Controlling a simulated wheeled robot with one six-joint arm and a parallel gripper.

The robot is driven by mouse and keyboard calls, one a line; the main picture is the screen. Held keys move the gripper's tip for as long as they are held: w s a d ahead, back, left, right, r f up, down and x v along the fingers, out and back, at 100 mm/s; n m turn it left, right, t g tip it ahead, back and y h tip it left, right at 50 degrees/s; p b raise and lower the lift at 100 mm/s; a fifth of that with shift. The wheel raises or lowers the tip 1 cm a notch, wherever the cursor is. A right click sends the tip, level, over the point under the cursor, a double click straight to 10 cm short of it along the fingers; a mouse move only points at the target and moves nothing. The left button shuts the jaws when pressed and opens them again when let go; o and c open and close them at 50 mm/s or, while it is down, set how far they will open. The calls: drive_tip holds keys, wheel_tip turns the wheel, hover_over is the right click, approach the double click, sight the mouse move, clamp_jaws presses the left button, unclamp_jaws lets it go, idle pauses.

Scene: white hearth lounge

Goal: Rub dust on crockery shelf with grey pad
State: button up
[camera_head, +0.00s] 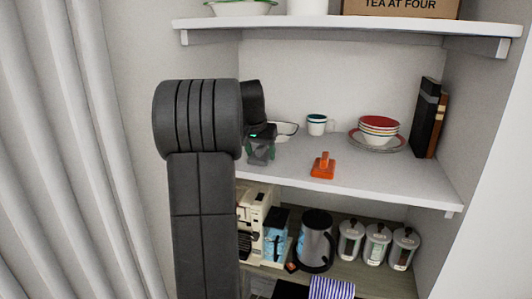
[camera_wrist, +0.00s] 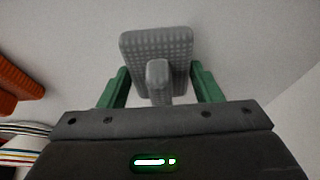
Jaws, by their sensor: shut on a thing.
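The grey pad (camera_wrist: 158,45), a dimpled block with a stubby handle, is between the green fingers of my gripper (camera_wrist: 160,88) in the wrist view. The gripper is shut on it. In the head view my gripper (camera_head: 260,150) is at the left part of the crockery shelf (camera_head: 390,180), low by its surface. I cannot tell whether the pad touches the shelf. I cannot make out dust on the shelf; my arm hides its left end.
An orange handled block (camera_head: 322,168) stands right of my gripper. Behind are a white bowl (camera_head: 287,129), a mug (camera_head: 316,125), stacked bowls on plates (camera_head: 379,128) and upright books (camera_head: 427,115). An upper shelf (camera_head: 340,22) hangs above. A kettle (camera_head: 315,242) and jars (camera_head: 377,243) stand below.

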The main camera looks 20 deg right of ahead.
drive_tip(key=shift+w+a+f, duration=0.1)
drive_tip(key=shift+w+a, duration=0.8)
drive_tip(key=shift+a, duration=0.5)
drive_tip(key=shift+w+a+r, duration=0.1)
drive_tip(key=shift+w+a, duration=0.8)
drive_tip(key=shift+a, duration=0.45)
drive_tip(key=shift+w+a+f, duration=0.1)
drive_tip(key=shift+w+a, duration=0.8)
drive_tip(key=shift+a, duration=0.5)
drive_tip(key=shift+r, duration=3.1)
drive_tip(key=shift+d+r, duration=0.1)
wheel_tip(320, 180, up, 3)
drive_tip(key=shift+f, duration=0.1)
